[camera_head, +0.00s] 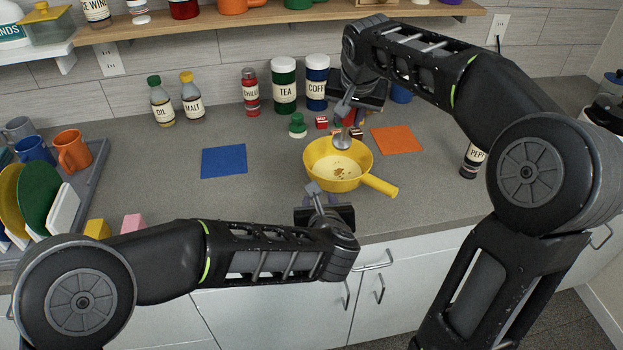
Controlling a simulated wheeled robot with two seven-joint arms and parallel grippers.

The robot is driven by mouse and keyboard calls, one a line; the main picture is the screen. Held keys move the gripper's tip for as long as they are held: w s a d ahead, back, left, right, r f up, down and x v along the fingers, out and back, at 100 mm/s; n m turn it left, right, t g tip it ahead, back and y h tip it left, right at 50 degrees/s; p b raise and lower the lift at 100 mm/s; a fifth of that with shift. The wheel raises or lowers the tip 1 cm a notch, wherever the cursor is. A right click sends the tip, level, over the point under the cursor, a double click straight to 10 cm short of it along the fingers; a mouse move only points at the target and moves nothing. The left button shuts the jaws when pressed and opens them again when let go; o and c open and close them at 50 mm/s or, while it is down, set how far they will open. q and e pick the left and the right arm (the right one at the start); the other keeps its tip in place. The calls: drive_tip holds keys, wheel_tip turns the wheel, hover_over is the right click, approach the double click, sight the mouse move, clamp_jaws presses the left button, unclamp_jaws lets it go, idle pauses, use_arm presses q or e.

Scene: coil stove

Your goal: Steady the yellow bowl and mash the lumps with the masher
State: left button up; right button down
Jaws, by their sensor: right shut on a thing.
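The yellow bowl (318,172) stands on the grey counter with its handle pointing to the lower right. Small brown lumps (341,172) lie on the pale inside of the bowl. My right gripper (346,106) is above the far side of the bowl, shut on the masher (341,141). The masher's round grey head hangs at the bowl's far rim, above the lumps; its grip is mostly hidden. My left gripper (314,190) is at the bowl's near side, close to the rim. Whether it touches the bowl, and how its fingers stand, is unclear.
A blue mat (224,161) lies left of the bowl and an orange mat (397,140) to the right. A green-capped shaker (297,126), small red boxes (322,122) and labelled jars (284,88) stand behind. A dish rack (88,182) is at the left.

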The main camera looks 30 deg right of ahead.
sight(308, 159)
use_arm(q)
drive_tip(key=w+r+n, duration=0.1)
drive_tip(key=w+r+t, duration=0.1)
drive_tip(key=w, duration=0.1)
drive_tip(key=w+r+n, duration=0.1)
drive_tip(key=shift+w+d+n+h, duration=0.2)
drive_tip(key=shift+d+n+h, duration=0.1)
drive_tip(key=shift+h, duration=0.1)
drive_tip(key=x, duration=1.2)
drive_tip(key=shift+w+r, duration=0.1)
drive_tip(key=shift+r, duration=0.05)
drive_tip(key=shift+a, duration=0.1)
clamp_jaws()
drive_tip(key=shift+t, duration=0.3)
idle(0.6)
